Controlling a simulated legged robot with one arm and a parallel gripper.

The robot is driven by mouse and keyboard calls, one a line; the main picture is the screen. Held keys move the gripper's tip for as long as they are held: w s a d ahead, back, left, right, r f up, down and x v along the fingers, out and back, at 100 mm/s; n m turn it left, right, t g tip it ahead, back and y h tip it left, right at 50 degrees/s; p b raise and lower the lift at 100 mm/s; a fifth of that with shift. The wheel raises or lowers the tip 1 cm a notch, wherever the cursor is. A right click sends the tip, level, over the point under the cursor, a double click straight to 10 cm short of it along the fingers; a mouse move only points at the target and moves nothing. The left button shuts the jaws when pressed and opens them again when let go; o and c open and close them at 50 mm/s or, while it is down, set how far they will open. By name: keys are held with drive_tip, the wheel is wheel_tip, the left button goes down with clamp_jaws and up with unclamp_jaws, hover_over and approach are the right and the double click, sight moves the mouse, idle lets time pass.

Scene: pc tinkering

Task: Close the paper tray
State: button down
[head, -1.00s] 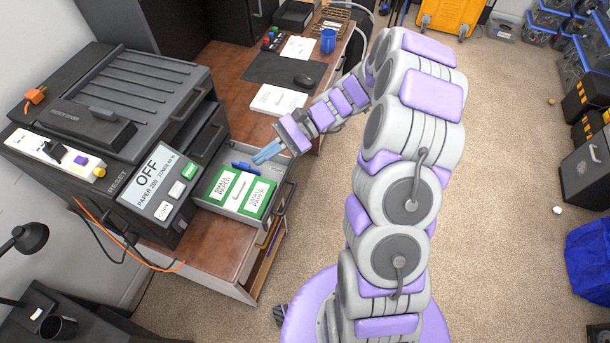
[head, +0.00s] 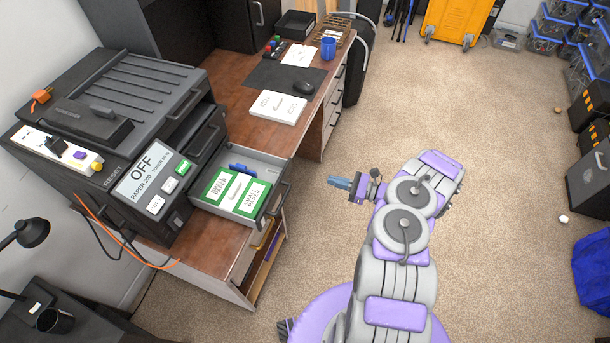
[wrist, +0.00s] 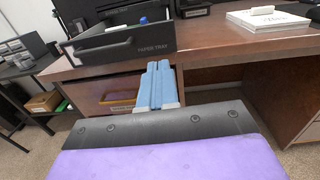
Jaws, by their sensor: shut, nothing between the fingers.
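The paper tray (head: 224,204) is pulled out of the dark printer (head: 130,130) at the left of the head view. It holds green-and-white small paper packs (head: 238,192) and a blue item (head: 243,169) at its back. In the wrist view the tray's dark front (wrist: 125,44), marked "PAPER TRAY", juts out above the desk edge. My gripper (head: 338,182) is to the right of the tray in the head view, apart from it, over the carpet. In the wrist view its blue fingers (wrist: 157,88) are together and empty, below the tray front.
The wooden desk (head: 215,245) carries the printer, a white paper stack (head: 277,107), a mouse (head: 303,86) and a blue mug (head: 328,48). A desk drawer (head: 266,255) below the tray looks partly open.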

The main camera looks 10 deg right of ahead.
drive_tip(key=f, duration=0.1)
drive_tip(key=b, duration=0.3)
approach(289, 171)
drive_tip(key=x, duration=0.7)
drive_tip(key=shift+s+a+r, duration=0.1)
drive_tip(key=shift+a+r, duration=0.05)
drive_tip(key=shift+a, duration=0.1)
drive_tip(key=shift+d, duration=0.5)
